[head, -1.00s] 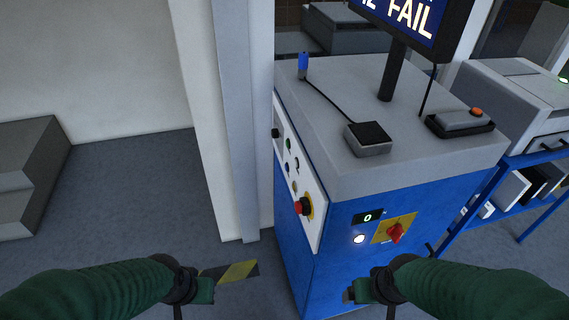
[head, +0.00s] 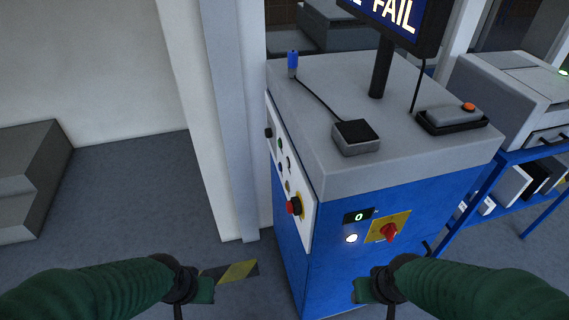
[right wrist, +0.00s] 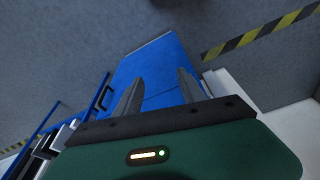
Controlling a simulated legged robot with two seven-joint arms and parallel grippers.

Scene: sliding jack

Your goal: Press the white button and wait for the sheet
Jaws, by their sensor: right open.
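The white button (head: 351,238) is a small bright round disc on the blue front of the machine cabinet (head: 330,270), below a small display reading 0 (head: 359,216) and left of a red rotary switch (head: 389,232) on a yellow plate. My right gripper (head: 362,291) is in front of the cabinet, below the button in the head view and apart from it. In the right wrist view its two fingers (right wrist: 158,92) are spread, with nothing between them, over the blue cabinet. My left gripper (head: 207,290) is at the lower left over the floor; its fingers are too unclear to judge.
The cabinet's left side panel has a red emergency button (head: 293,207) and other controls. On top stand a black-topped box (head: 356,137), an orange-button box (head: 452,117) and a screen showing FAIL (head: 395,15). A grey post (head: 232,120) is left. A blue rack (head: 480,195) is right.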

